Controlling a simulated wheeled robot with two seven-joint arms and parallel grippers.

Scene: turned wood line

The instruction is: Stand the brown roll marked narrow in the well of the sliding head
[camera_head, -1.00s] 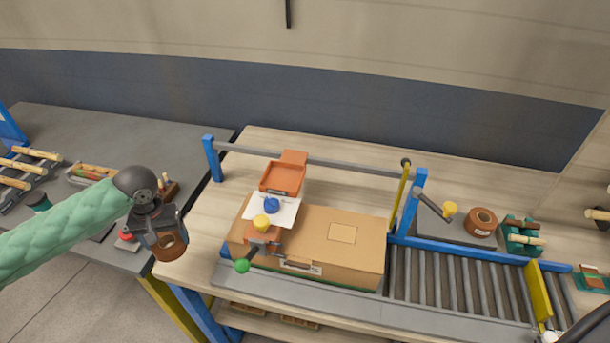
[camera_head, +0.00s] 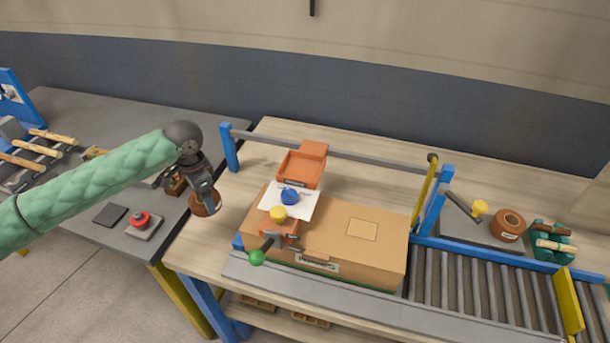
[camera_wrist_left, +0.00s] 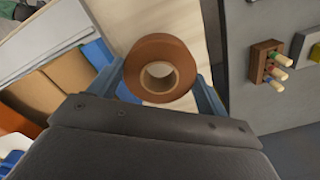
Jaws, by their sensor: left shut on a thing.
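My left gripper (camera_head: 205,194) is shut on a brown roll (camera_head: 205,204), held in the air over the left edge of the wooden bench. In the left wrist view the brown roll (camera_wrist_left: 160,70) sits between the fingers with its pale core hole facing the camera; no marking is readable on it. The orange sliding head (camera_head: 302,166) is on the grey rail (camera_head: 340,157) behind the carton, right of the gripper, with an open-topped tray-like well. Another brown roll (camera_head: 508,225) with a white label stands at the right; its label is too small to read. My right gripper is not in view.
A cardboard carton (camera_head: 362,228) lies on the bench with a white sheet, a blue knob and a yellow knob (camera_head: 277,212) above it. A green-tipped lever (camera_head: 257,257) sticks out in front. A yellow upright (camera_head: 424,190) and rollers (camera_head: 485,290) are at right. A red button (camera_head: 140,218) is at left.

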